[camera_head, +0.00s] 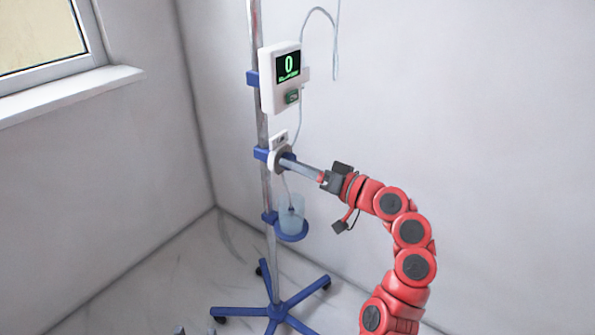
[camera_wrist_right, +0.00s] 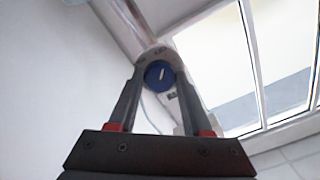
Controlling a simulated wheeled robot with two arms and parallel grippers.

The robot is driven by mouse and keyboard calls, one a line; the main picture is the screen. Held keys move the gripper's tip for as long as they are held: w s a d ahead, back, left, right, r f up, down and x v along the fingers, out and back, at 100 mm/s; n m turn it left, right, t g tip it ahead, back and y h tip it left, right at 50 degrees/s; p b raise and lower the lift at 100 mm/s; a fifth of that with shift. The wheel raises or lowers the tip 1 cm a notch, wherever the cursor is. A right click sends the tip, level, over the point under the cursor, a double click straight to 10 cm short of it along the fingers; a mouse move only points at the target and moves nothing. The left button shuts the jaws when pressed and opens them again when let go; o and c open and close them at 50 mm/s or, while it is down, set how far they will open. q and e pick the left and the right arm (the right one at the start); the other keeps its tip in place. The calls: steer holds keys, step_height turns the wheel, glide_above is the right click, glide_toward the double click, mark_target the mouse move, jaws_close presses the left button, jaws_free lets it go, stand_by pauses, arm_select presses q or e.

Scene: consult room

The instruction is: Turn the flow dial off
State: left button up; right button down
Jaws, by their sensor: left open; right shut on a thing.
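The flow dial (camera_head: 274,159) is a pale round housing clamped to the pole. In the right wrist view its blue knob (camera_wrist_right: 159,74) carries a white mark, roughly upright in that picture. My right gripper (camera_head: 286,161) reaches it from the right; its fingers (camera_wrist_right: 159,85) are shut on the knob, one on each side. In the head view the gripper hides most of the knob. My left gripper (camera_head: 196,332) shows only as two separated fingertips at the bottom edge, open and far below the dial.
Above the dial, a white monitor (camera_head: 267,83) shows a green 0. A clear cup (camera_head: 291,215) sits in a blue ring below. The pole (camera_head: 257,30) stands on a blue wheeled base (camera_head: 276,311). A window (camera_head: 45,35) is at left. Thin tubes hang near the pole.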

stand_by(0.3)
steer(key=shift+c, duration=1.7)
jaws_free()
steer(key=p+v, duration=0.3)
steer(key=v, duration=1.4)
steer(key=shift+d, duration=0.15)
